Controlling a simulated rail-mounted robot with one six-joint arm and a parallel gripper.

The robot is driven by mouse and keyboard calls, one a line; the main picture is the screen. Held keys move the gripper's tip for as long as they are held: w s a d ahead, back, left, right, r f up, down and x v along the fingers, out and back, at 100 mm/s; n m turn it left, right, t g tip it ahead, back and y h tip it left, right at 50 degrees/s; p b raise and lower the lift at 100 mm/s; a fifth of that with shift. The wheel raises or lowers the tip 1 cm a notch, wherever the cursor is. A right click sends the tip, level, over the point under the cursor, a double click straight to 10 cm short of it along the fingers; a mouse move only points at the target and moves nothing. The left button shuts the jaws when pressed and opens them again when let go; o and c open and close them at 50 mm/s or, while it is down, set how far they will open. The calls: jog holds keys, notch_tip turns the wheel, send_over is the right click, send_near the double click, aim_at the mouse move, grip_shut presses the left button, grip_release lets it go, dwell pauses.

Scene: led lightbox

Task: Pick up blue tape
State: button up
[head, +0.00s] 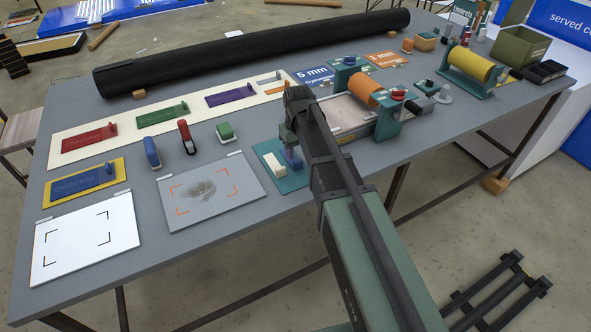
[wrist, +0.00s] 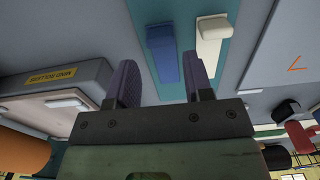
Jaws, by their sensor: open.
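A blue oblong block (wrist: 162,50), the likeliest blue tape, lies beside a white block (wrist: 211,35) on a teal plate (wrist: 188,85) in the wrist view. My gripper (wrist: 160,72) is open, and its two purple-padded fingers appear on either side of the blue block's near end. I see no contact, and cannot tell the gap in height. In the head view my gripper (head: 292,157) is over the right part of the teal plate (head: 287,184), right of the white block (head: 273,165). There, my gripper and arm largely hide the blue block.
A grey board with orange corner marks (head: 240,205) lies left of the plate. A roller machine (head: 345,113) stands close to the right. A long black roll (head: 250,48) lies along the back. Small blue, red and green upright items (head: 187,138) stand to the left.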

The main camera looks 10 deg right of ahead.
notch_tip(320, 180, down, 6)
jog(key=b, duration=0.5)
jog(key=shift+s+r, duration=0.15)
jog(key=shift+r, duration=0.35)
jog(key=c, duration=0.7)
notch_tip(320, 180, up, 20)
jog(key=p, duration=2)
jog(key=shift+r, duration=0.1)
notch_tip(320, 180, up, 4)
jog(key=p, duration=0.4)
send_over(298, 162)
jog(key=shift+w, duration=0.3)
